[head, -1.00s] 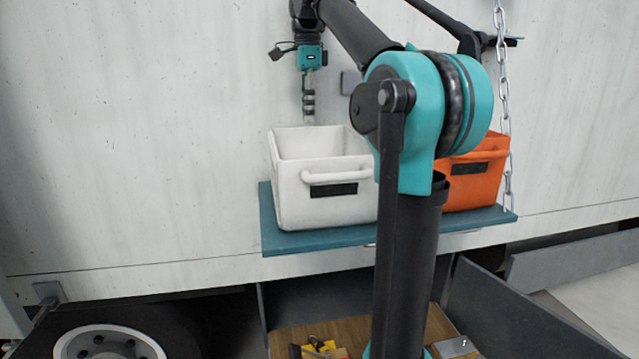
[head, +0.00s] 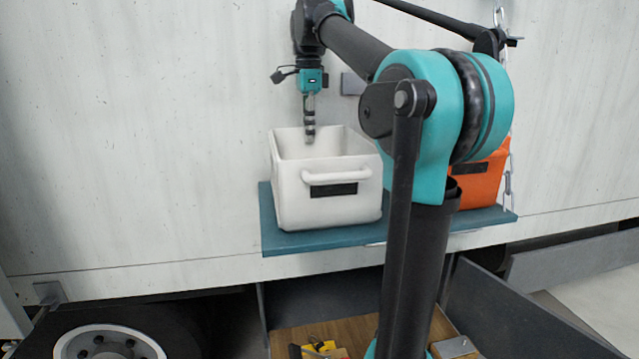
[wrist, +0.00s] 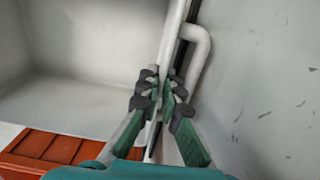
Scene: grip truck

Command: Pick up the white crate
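The white crate (head: 291,193) stands upright on the blue-green shelf against the pale truck wall. It has a white handle and a dark label on its front. My gripper (head: 309,137) points down at the crate's far side, its tips showing a little below the back rim's height. In the wrist view, the fingers (wrist: 161,85) are apart, one on each side of the crate's far rim, close to that side's handle (wrist: 201,50). The crate's inside (wrist: 80,90) looks empty where it shows. Contact between fingers and rim cannot be told.
The orange crate (head: 481,183) stands to the right on the same shelf (head: 330,239), partly behind my arm. A chain (head: 507,188) hangs at the shelf's right end. The truck wall (head: 150,150) is close behind the gripper. Yellow items (head: 326,346) lie below on a wooden surface.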

